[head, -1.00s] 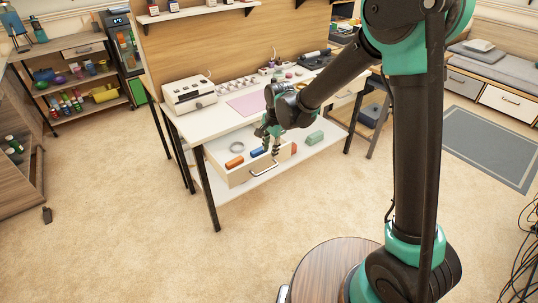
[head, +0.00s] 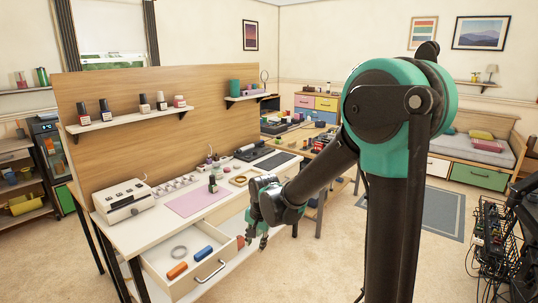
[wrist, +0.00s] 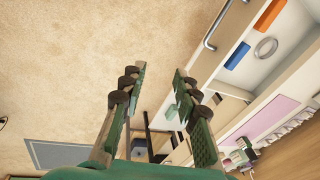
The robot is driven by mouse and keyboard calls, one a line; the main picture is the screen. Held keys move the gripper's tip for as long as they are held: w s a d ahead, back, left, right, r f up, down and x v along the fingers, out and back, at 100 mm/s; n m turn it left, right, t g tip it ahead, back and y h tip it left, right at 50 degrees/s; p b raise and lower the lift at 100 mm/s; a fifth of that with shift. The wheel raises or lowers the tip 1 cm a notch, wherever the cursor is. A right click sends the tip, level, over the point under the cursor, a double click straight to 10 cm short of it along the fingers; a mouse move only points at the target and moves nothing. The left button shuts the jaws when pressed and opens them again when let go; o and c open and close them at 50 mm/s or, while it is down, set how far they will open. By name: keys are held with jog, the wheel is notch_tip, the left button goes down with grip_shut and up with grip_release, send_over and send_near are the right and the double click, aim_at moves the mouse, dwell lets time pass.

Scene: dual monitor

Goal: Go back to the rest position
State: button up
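My gripper (head: 258,240) hangs beside the right end of the open drawer in the head view, in front of the white desk. In the wrist view its two green fingers (wrist: 158,85) are spread apart with nothing between them. The open drawer (head: 180,290) holds an orange block (head: 177,270), a blue block (head: 202,252) and a grey ring (head: 179,252). The wrist view also shows the orange block (wrist: 267,14), the blue block (wrist: 237,56) and the ring (wrist: 265,47) off to the right.
The white desk (head: 135,222) bears a white machine (head: 124,201) and a pink mat (head: 195,201). A wall shelf (head: 130,119) holds several small bottles. A black wire rack (head: 492,245) stands at the right. The carpet beside the grey rug (head: 430,212) is clear.

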jog(key=s+d+n, duration=0.1)
jog(key=s+d, duration=0.4)
jog(key=d, duration=0.3)
jog(key=s+d+f+n+t+h, duration=0.1)
jog(key=s+d+n, duration=0.1)
jog(key=s+d, duration=0.3)
jog(key=s+d+n+t, duration=0.1)
jog(key=s+d, duration=0.4)
jog(key=d, duration=0.6)
jog(key=shift+d+f+n+h, duration=0.3)
jog(key=shift+n, duration=0.3)
